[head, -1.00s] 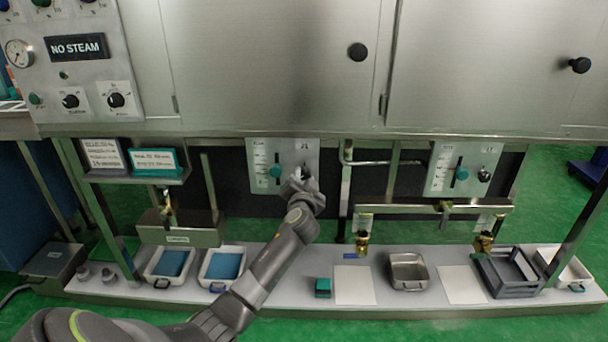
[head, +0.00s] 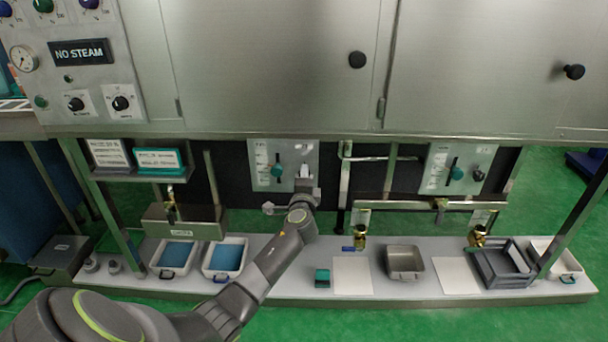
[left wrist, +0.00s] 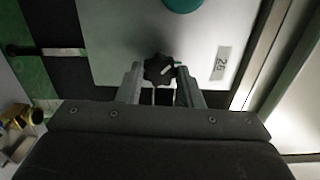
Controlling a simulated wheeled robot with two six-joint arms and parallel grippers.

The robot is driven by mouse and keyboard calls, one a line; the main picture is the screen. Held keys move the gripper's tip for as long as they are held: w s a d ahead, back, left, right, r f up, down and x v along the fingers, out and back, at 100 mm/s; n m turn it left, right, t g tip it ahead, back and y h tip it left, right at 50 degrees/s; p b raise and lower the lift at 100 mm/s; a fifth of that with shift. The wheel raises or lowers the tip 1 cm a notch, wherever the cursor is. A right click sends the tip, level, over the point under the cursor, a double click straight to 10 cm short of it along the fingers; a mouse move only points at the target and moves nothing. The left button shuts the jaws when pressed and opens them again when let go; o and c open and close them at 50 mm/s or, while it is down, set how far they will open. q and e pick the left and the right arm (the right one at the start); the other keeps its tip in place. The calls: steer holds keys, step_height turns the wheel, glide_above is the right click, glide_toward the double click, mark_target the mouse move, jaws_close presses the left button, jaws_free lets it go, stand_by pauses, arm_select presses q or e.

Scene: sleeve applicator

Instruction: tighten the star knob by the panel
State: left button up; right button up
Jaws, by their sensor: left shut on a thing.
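The light grey panel (head: 284,151) hangs under the steel cabinet, with a scale and a teal slider knob (head: 278,171) on its left side. The black star knob (left wrist: 158,69) sits on this panel in the left wrist view, between my two fingers. My left gripper (head: 304,176) reaches up to the lower right of the panel. It also shows in the left wrist view (left wrist: 159,76), shut on the star knob with a finger on each side. In the head view the gripper hides the star knob. My right gripper is in neither current view.
A second panel (head: 456,165) with a teal slider and a dark knob hangs to the right. Brass valves (head: 478,236) and pipes stand below it. Blue-lined trays (head: 223,258), a metal pan (head: 404,261) and a grey crate (head: 502,267) stand on the low shelf.

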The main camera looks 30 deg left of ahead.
arm_select(q)
steer(key=shift+f+m+p, duration=0.1)
steer(key=shift+m+p, duration=2)
steer(key=shift+m, duration=2.8)
arm_select(e)
steer(key=s+d+f, duration=0.3)
steer(key=s+f, duration=0.4)
steer(key=f, duration=0.1)
steer(key=shift+n+h, duration=0.4)
arm_select(q)
steer(key=o, duration=1)
steer(key=p+v, duration=0.1)
steer(key=v, duration=1.6)
steer(key=shift+s+p, duration=0.25)
steer(key=shift+p, duration=0.15)
arm_select(e)
steer(key=shift+s+a+r, duration=0.1)
steer(key=shift+s+r, duration=0.05)
steer(key=shift+r, duration=0.3)
